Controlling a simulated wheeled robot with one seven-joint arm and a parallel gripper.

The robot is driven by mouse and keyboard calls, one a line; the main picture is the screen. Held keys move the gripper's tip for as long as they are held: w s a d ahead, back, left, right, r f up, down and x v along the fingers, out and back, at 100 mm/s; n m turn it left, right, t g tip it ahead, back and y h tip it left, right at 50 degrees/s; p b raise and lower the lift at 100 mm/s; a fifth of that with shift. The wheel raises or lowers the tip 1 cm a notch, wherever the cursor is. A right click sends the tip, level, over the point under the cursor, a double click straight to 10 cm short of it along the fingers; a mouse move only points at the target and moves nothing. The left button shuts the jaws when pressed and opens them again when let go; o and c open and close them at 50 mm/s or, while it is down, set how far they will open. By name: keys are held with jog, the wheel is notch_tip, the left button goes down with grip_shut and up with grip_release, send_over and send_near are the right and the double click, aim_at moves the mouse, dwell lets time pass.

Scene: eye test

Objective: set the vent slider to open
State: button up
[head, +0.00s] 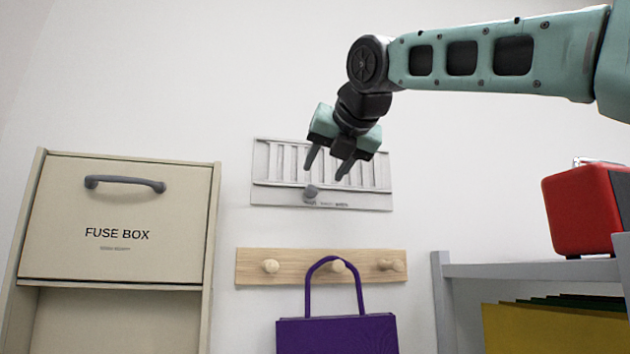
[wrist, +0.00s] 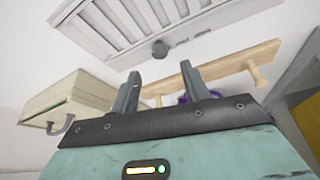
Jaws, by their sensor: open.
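The vent (head: 382,180) is a pale slatted panel on the wall, seen behind my gripper in the head view and at the top of the wrist view (wrist: 100,42). Its grey slider knob (head: 311,191) sits on the lower edge, left of the panel's middle. Small labels beside it are too blurred to read surely; in the wrist view they lie right of the knob (wrist: 160,48). My gripper (head: 324,174) is open and empty, in front of the vent. In the wrist view, the knob shows beyond the fingertips (wrist: 160,70), apart from them.
Below the vent is a wooden peg rail (head: 300,279) with a purple bag (head: 338,335) hanging on it. A fuse box (head: 120,210) stands at left. A shelf (head: 530,270) at right bears a red object (head: 580,212). The wall around the vent is bare.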

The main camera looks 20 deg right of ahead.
aim_at(312, 191)
jog(key=p+x, duration=0.1)
jog(key=x, duration=0.5)
jog(key=shift+w+f, duration=0.15)
jog(key=shift+w, duration=0.2)
